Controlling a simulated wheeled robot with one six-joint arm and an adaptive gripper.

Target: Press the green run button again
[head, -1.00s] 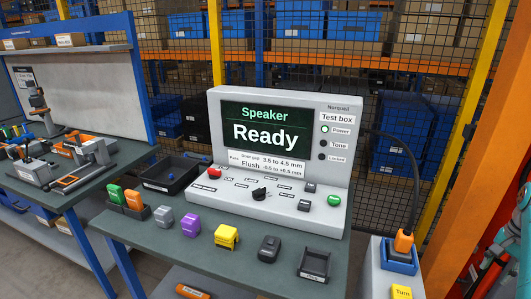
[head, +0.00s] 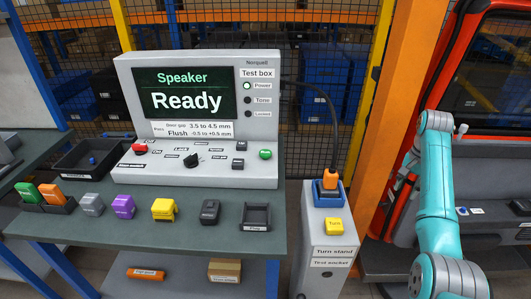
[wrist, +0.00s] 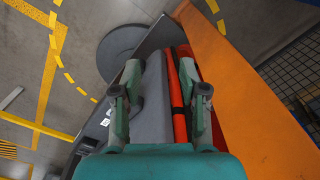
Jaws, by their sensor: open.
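The green run button (head: 265,154) is a small round knob at the right end of the test box's (head: 215,177) sloped panel. It stands clear, with nothing touching it. The test box screen (head: 188,92) reads "Speaker Ready", and the light beside Power is lit. My gripper (wrist: 161,88) shows in the wrist view with its two fingers apart and nothing between them. In that view it is over a grey surface beside red and orange frames. The head view shows my teal arm at the right, far from the button; the gripper is hidden there.
A red button (head: 140,149) and black knob (head: 191,160) share the panel. Coloured blocks and trays line the bench (head: 100,230) front. Right of it are the turn stand (head: 328,238) with a cabled orange plug (head: 330,180), then an orange post (head: 395,110).

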